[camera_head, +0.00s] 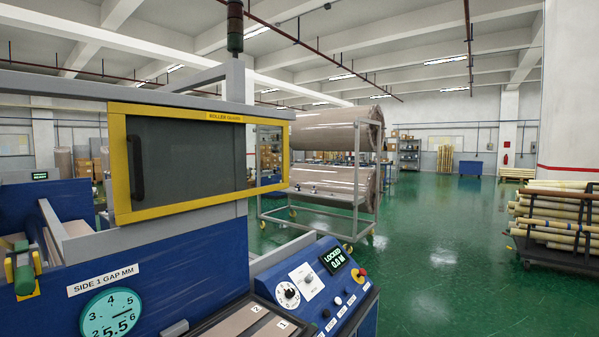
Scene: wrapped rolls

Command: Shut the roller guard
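The roller guard (190,160) is a yellow-framed panel with a dark see-through window, labelled "ROLLER GUARD" on its top rail. It stands upright on the front of the blue machine (180,270). A dark vertical handle (136,167) is at its left end. The guard's right end reaches past the machine's body, and the hall shows through that part. To the left of the guard, the space under the grey top beam (60,85) is uncovered. Neither of my grippers is in view.
A control panel (318,283) with knobs, buttons and a display reading "LOCKED 0.0 M" is at lower centre. A gap dial (110,314) is at lower left. A wheeled rack (358,205) with large wrapped rolls stands behind.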

